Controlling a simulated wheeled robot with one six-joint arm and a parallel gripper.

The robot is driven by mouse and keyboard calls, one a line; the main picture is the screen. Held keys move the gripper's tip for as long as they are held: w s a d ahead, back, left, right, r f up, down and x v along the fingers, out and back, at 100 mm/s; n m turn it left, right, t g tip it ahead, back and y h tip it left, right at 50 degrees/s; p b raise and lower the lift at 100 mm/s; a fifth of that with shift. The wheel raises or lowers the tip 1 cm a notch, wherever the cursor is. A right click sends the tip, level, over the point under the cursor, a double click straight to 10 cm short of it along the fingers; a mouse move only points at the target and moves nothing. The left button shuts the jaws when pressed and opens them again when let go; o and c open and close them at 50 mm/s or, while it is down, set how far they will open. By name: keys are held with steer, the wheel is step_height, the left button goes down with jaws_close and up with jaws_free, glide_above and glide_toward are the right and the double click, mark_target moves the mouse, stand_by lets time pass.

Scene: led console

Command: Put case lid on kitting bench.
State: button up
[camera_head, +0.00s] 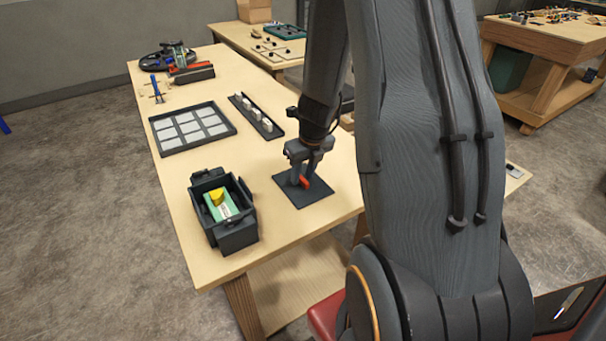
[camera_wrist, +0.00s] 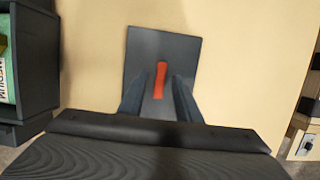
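The case lid appears to be a flat dark square panel (camera_head: 290,194) with an orange-red grip in its middle. It lies flat on a light wooden bench (camera_head: 185,215), near its right edge. My gripper (camera_head: 303,177) is over the lid, pointing down. In the wrist view the lid (camera_wrist: 140,45) lies ahead, and my fingers (camera_wrist: 159,85) stand apart on either side of the orange-red grip (camera_wrist: 160,76), with gaps visible. The gripper is open. An open dark case (camera_head: 235,238) stands left of the lid, holding a green-and-white item and something yellow.
The same bench holds a tray of pale squares (camera_head: 192,128), a dark rail with white pieces (camera_head: 256,115) and tools at the far end. A second bench (camera_head: 240,40) stands behind, and another bench (camera_head: 540,38) with small parts stands at right.

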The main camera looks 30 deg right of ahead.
mark_target(308, 190)
steer(key=p+v, duration=0.3)
steer(key=v, duration=0.8)
steer(key=s+a+r+n, duration=0.2)
steer(key=s+a+n, duration=0.4)
steer(key=n, duration=1.1)
steer(key=s+a+r+n, duration=0.3)
steer(key=a+n, duration=0.6)
steer(key=n, duration=0.9)
steer(key=s, duration=0.2)
steer(key=shift+s+a+r+n+g, duration=0.2)
steer(key=shift+s+n+g, duration=0.1)
steer(key=shift+s+g, duration=0.1)
step_height(308, 190, down, 7)
steer(key=b, duration=0.6)
steer(key=shift+r+g, duration=0.2)
steer(key=shift+g, duration=0.2)
